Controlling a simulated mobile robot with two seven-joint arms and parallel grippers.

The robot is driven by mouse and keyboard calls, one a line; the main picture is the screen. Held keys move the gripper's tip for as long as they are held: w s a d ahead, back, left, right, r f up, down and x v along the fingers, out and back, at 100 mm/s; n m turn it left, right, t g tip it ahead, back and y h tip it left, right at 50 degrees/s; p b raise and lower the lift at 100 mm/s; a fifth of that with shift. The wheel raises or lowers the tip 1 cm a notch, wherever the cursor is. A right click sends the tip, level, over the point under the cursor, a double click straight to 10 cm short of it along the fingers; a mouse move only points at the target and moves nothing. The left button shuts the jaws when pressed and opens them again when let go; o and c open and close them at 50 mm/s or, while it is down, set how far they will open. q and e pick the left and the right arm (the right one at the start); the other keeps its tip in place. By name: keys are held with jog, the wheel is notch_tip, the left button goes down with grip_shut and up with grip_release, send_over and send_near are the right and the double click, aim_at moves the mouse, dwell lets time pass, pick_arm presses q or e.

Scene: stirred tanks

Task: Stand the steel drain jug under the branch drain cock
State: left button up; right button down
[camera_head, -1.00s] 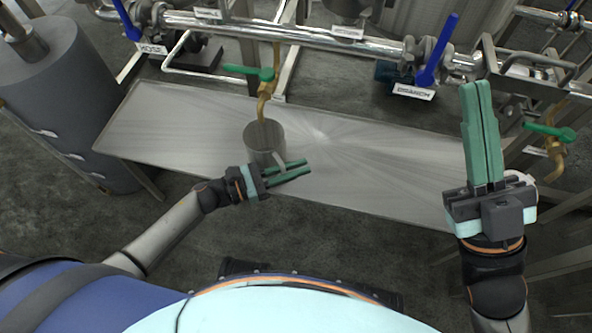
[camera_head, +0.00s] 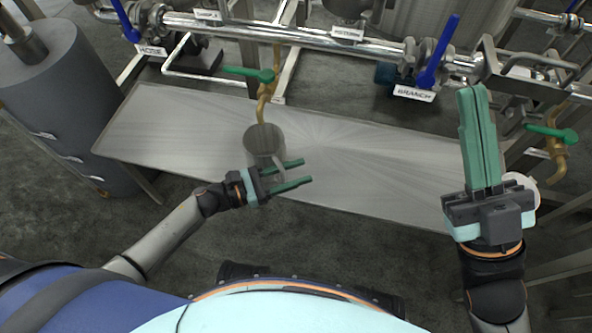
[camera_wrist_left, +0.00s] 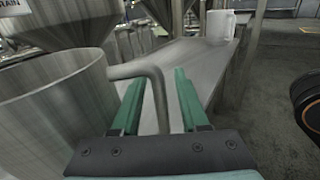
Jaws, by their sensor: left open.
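The steel drain jug (camera_head: 263,143) stands upright on the steel bench, below a brass drain cock (camera_head: 266,88) with a green lever. From above, the spout appears over the jug's rim. My left gripper (camera_head: 307,171) is open at the jug's near right side. In the left wrist view the jug (camera_wrist_left: 50,105) fills the left, and its bent handle (camera_wrist_left: 155,75) lies between the two spread green fingers, with visible gaps. A second brass cock (camera_head: 556,150) hangs at the far right. My right gripper (camera_head: 474,92) is shut and empty, right of the bench.
The steel bench (camera_head: 360,165) is otherwise largely clear. A BRANCH label (camera_head: 414,93) hangs under the blue-handled valve (camera_head: 437,55). A HOSE label (camera_head: 151,50) is at left. A grey cylinder (camera_head: 60,100) stands at left.

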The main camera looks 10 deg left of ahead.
pick_arm(q)
jog(key=shift+a+r, duration=0.1)
jog(key=shift+r, duration=0.1)
jog(key=p+v, duration=0.2)
jog(key=v, duration=1)
jog(key=d+r+n+t+h, duration=0.1)
jog(key=d+r+n+t, duration=0.25)
jog(key=r+n, duration=0.55)
jog(key=d+r+n+t+h, duration=0.1)
jog(key=d+r+n+t, duration=0.25)
jog(key=r+n, duration=0.65)
jog(key=s+r+n+t+y, duration=0.1)
jog(key=s+r+n+t, duration=0.1)
jog(key=r+n, duration=0.6)
jog(key=s+r+n+t+y, duration=0.1)
jog(key=s+r+n+t, duration=0.1)
jog(key=r+n, duration=0.7)
notch_tip(320, 180, up, 3)
jog(key=shift+s+a+f+t, duration=0.2)
jog(key=shift+a+t, duration=0.25)
jog(key=shift+t, duration=0.15)
